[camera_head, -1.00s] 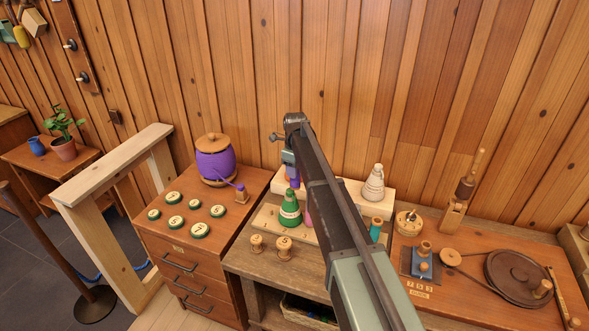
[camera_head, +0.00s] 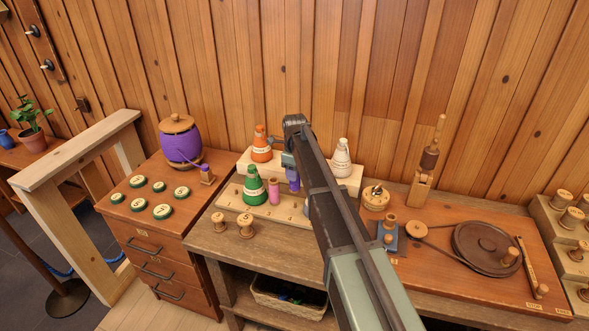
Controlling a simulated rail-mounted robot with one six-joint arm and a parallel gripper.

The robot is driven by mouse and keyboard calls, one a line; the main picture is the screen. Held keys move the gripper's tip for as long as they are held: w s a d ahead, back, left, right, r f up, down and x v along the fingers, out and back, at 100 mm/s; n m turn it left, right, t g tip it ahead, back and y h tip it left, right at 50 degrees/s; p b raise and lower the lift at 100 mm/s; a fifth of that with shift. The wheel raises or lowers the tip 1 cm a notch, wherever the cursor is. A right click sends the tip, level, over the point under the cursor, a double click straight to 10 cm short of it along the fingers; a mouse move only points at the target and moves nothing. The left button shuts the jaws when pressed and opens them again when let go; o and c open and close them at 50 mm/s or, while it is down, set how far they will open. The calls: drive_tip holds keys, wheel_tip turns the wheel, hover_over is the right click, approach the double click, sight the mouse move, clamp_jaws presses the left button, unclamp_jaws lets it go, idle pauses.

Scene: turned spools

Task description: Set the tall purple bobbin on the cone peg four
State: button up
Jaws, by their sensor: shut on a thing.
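My gripper (camera_head: 290,165) points down over the pale stepped rack (camera_head: 232,197) and is shut on the tall purple bobbin (camera_head: 294,182). The bobbin hangs upright below the jaws; I cannot tell whether it touches the rack. An orange cone (camera_head: 261,145) stands on the rack's upper step, left of my gripper. A white cone (camera_head: 342,158) stands on that step to the right, beyond my arm. On the lower step are a green cone (camera_head: 254,187) and a pink bobbin (camera_head: 274,192). My arm hides part of the rack. Peg four's marking is not readable.
Two small wooden spools (camera_head: 245,225) stand at the bench's front. A purple pot (camera_head: 180,146) and several green-rimmed discs (camera_head: 162,211) sit on the left cabinet (camera_head: 142,228). A winder with a dark wheel (camera_head: 485,248) fills the right bench. A wooden spool stand (camera_head: 549,233) is far right.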

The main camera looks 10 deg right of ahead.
sight(295, 190)
drive_tip(key=shift+f+b, duration=2.6)
drive_tip(key=shift+f+b, duration=1)
drive_tip(key=shift+f+b, duration=0.65)
drive_tip(key=o, duration=0.6)
drive_tip(key=shift+o, duration=0.2)
drive_tip(key=shift+r, duration=0.1)
wheel_tip(295, 190, up, 11)
drive_tip(key=p, duration=1.1)
